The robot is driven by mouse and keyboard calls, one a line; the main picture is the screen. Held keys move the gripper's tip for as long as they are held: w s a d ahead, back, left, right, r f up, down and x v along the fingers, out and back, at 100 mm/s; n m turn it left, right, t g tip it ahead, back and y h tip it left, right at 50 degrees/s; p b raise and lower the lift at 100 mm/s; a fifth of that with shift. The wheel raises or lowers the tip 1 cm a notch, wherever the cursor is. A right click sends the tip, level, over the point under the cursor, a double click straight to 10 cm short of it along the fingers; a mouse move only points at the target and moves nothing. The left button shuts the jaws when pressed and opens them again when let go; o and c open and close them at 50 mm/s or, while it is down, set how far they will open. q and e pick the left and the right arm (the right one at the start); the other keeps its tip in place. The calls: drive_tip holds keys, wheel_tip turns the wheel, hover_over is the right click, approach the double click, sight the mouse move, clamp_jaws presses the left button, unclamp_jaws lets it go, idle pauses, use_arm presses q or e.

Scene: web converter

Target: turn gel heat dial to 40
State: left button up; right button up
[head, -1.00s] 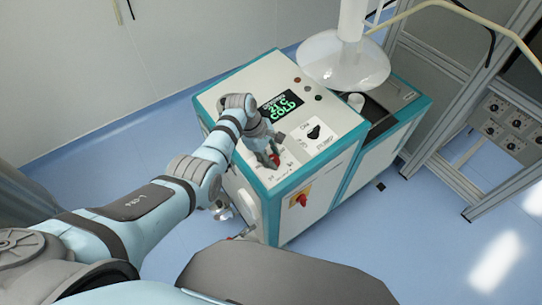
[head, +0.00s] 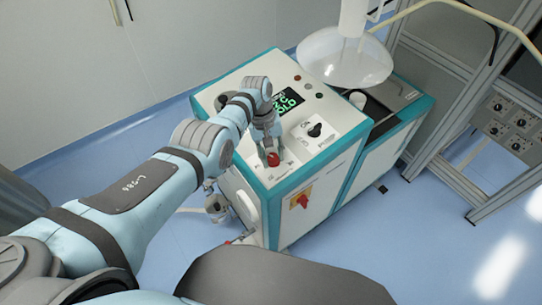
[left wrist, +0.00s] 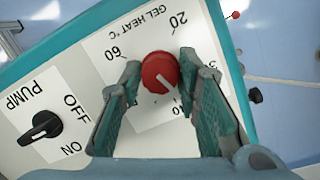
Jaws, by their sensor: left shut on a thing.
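The red gel heat dial (left wrist: 160,72) sits on a white plate marked GEL HEAT °C, with 60 on one side, 20 on the other and a partly hidden 40 below. My left gripper (left wrist: 160,65) has one finger on each side of the dial and is shut on it. I cannot surely read which mark the dial's pale pointer line faces. In the head view the dial (head: 273,160) shows at the fingertips of my left gripper (head: 271,154), on the sloped panel top. My right gripper is not in view.
A black pump knob (left wrist: 41,128) with OFF and ON marks is beside the dial; it also shows in the head view (head: 315,130). The green display (head: 288,103) is partly covered by my arm. A red-yellow switch (head: 301,201) is on the cabinet's front.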

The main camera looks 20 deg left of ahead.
use_arm(q)
drive_tip(key=shift+w+r+m+y+b, duration=0.15)
drive_tip(key=shift+m+y+b, duration=0.3)
drive_tip(key=shift+m, duration=1.35)
drive_tip(key=o, duration=1.1)
drive_tip(key=r, duration=0.4)
drive_tip(key=a+r, duration=0.1)
drive_tip(key=r, duration=0.2)
drive_tip(key=w+r, duration=0.1)
drive_tip(key=r, duration=0.3)
drive_tip(key=shift+w+a+r, duration=0.1)
drive_tip(key=shift+a+r, duration=0.1)
drive_tip(key=shift+r, duration=0.1)
